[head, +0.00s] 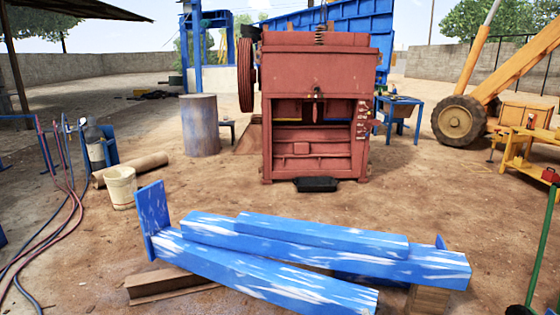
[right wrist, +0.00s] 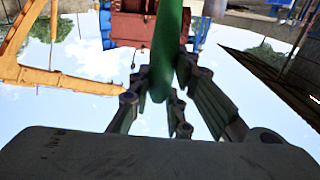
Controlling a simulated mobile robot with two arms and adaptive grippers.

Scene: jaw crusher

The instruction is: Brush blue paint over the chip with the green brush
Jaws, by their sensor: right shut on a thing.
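In the right wrist view my right gripper (right wrist: 163,82) is shut on a green handle, which I take for the green brush (right wrist: 167,45). Its brush end is not visible there. Blue beams (head: 290,235) lie stacked in front of me, with several white chipped streaks (head: 275,278). I cannot tell which one is the task's chip. My left gripper is out of view.
A red jaw crusher (head: 318,85) stands behind the beams, with a black tray (head: 316,184) at its foot. A cream bucket (head: 121,190) is left of the beams; its contents are unclear. Hoses (head: 62,220) lie far left.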

